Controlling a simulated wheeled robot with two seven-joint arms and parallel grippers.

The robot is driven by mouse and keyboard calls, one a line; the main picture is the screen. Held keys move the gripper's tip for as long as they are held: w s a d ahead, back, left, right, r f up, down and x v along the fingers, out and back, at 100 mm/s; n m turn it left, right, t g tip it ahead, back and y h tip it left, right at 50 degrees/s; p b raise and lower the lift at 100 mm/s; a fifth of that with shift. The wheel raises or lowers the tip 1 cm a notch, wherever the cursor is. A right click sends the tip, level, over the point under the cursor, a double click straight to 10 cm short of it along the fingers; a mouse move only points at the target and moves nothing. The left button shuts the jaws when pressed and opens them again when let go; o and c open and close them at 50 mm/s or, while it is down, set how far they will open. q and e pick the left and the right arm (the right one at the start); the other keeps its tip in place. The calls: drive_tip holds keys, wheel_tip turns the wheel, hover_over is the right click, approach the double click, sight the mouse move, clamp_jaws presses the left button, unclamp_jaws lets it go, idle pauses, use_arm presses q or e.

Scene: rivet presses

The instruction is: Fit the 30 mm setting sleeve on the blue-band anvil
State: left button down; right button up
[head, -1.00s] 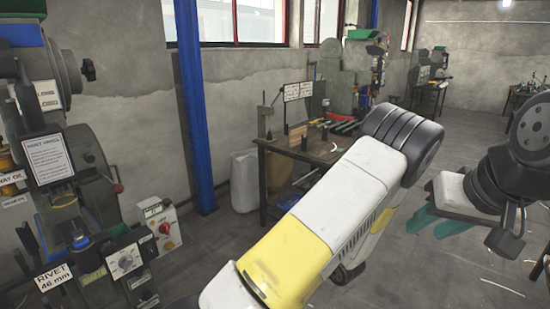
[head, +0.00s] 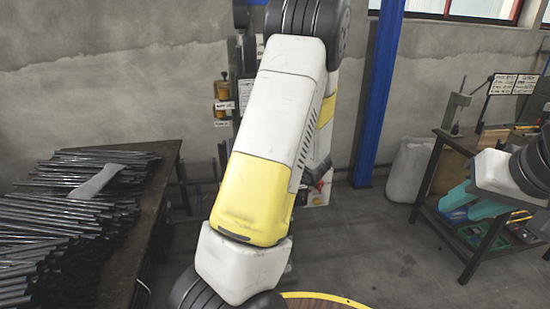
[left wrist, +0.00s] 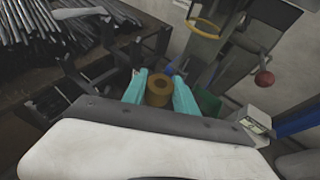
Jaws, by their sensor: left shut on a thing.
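A brass-coloured sleeve (left wrist: 159,88) with a dark round hole is held between the teal fingers of my left gripper (left wrist: 158,94) in the left wrist view. Its size cannot be read. A small blue patch (left wrist: 169,70) shows just beyond it; I cannot tell whether this is the blue band of the anvil. A grey press (left wrist: 232,65) with a red ball knob (left wrist: 264,78) stands beyond and to the right. In the head view my left arm hides most of the press area, and its gripper is out of sight. My right gripper (head: 476,203) is at the right edge, its finger gap unclear.
A dark table (head: 150,215) piled with metal bars (head: 65,215) stands at the left. A blue post (head: 378,95) and a pale sack (head: 408,170) are right of my arm. A workbench (head: 440,150) stands at the right. Open floor (head: 375,245) lies between.

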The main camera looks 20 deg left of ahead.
use_arm(q)
drive_tip(key=shift+s+a+r, duration=0.1)
drive_tip(key=shift+a+r, duration=0.2)
drive_tip(key=shift+a, duration=0.15)
drive_tip(key=shift+d, duration=0.1)
drive_tip(key=shift+w+a, duration=1.1)
drive_tip(key=shift+w, duration=0.75)
drive_tip(key=shift+w+a, duration=1.15)
drive_tip(key=shift+w, duration=0.75)
drive_tip(key=shift+w+a, duration=1.1)
drive_tip(key=shift+w, duration=0.75)
drive_tip(key=shift+f, duration=1.55)
